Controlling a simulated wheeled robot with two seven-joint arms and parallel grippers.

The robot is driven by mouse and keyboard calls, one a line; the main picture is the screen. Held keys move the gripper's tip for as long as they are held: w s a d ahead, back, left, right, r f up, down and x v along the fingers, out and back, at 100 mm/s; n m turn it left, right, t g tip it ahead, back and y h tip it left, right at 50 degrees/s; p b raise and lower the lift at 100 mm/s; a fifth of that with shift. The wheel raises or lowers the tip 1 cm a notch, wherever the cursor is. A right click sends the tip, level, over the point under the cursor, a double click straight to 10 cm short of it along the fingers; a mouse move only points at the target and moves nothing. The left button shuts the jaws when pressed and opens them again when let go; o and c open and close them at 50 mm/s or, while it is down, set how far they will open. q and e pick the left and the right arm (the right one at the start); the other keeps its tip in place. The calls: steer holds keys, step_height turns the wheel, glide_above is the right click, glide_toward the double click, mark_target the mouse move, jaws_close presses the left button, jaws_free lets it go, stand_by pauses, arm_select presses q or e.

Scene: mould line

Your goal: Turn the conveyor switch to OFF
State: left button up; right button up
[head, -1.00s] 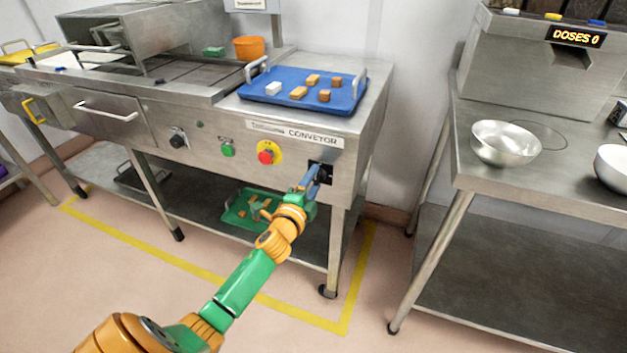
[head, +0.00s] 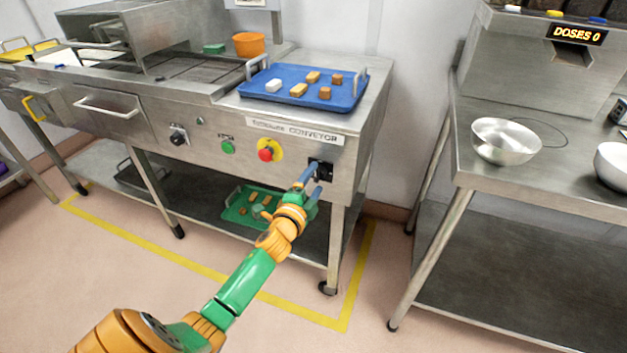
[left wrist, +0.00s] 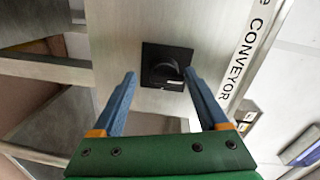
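The conveyor switch (head: 322,170) is a black rotary knob on a square black plate, at the right end of the steel machine's front panel below the "CONVEYOR" label. In the left wrist view the switch (left wrist: 167,67) shows a short white mark on its knob; no ON or OFF lettering can be read. My left gripper (head: 314,177) is in front of the switch with its blue fingers apart. In the left wrist view its fingertips (left wrist: 159,73) stand on either side of the knob, with nothing visibly gripped. My right gripper is not in view.
A red button (head: 265,154) on a yellow plate, a green button (head: 228,147) and another black knob (head: 178,136) sit left along the panel. A blue tray (head: 300,103) with several small blocks lies above. A steel table (head: 520,182) with bowls stands to the right.

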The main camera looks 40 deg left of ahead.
arm_select(q)
steer(key=shift+r, duration=0.15)
steer(key=p+v, duration=0.1)
steer(key=v, duration=0.6)
stand_by(0.3)
